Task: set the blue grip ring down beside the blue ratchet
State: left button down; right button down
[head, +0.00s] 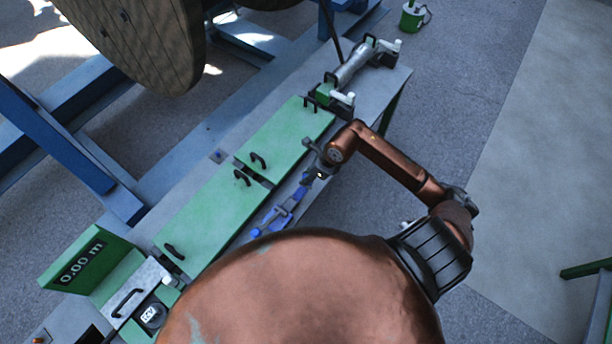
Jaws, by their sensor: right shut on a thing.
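My right gripper (314,175) is over the front strip of the bench, right of the green covers, with its fingers pointing down and left. It is shut on the blue grip ring (300,192), which is small here and partly hidden at the fingertips. The blue ratchet (272,217) lies on the grey bench strip just below and left of the ring. In this view the two nearly meet, and I cannot tell whether they touch or whether the ring rests on the bench. My left gripper is not in view.
The bench (400,84) carries green covers (215,205) with black handles, a metal clamp unit (352,66) at its far end and a length display (85,262) at lower left. A wooden reel (140,40) stands behind. Bare bench strip shows beside the gripper.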

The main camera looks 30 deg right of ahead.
jog(key=shift+f+b, duration=3.05)
jog(key=shift+f, duration=1.1)
jog(key=c, duration=1.7)
grip_release()
jog(key=shift+o, duration=0.2)
jog(key=v, duration=1.2)
jog(key=shift+w+a, duration=0.1)
